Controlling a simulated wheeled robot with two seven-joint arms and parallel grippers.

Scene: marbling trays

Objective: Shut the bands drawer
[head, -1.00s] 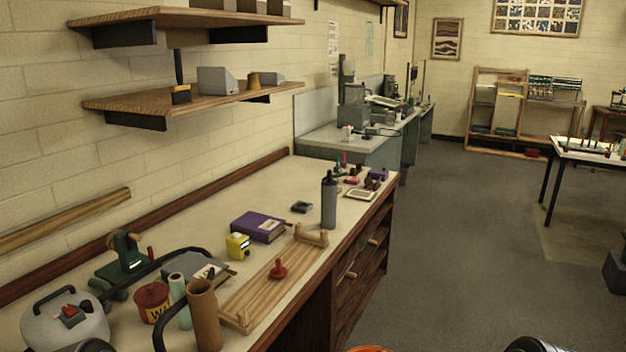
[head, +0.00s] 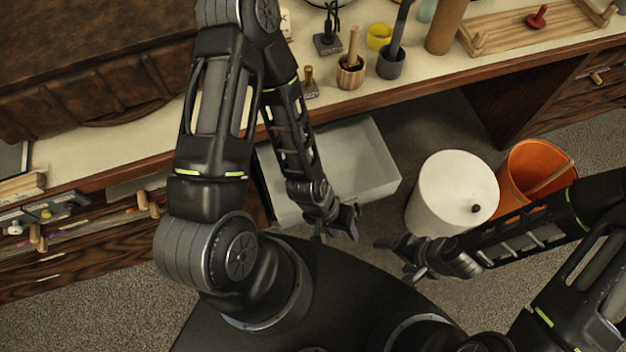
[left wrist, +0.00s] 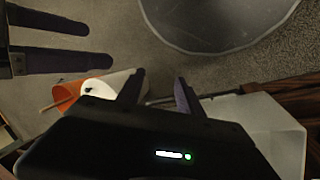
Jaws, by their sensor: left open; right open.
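At the left of the head view, a wooden drawer (head: 85,241) under the bench stands pulled out, with small coloured items in it. It has light wooden pegs as handles (head: 148,204). I see no label, so I cannot tell for certain that it is the bands drawer. My left arm hides what lies to its right. My left gripper (head: 338,228) is open and empty, well to the right of the drawer, in front of a pale tub; its fingers also show in the left wrist view (left wrist: 158,88). My right gripper (head: 393,255) is open and empty, further right.
The pale tub (head: 372,185) is on the floor under the bench. A white lidded bin (head: 450,190) and an orange bucket (head: 520,165) stand to its right. A brown chest (head: 90,75) and small tools stand on the bench. Grey floor is clear below the drawer.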

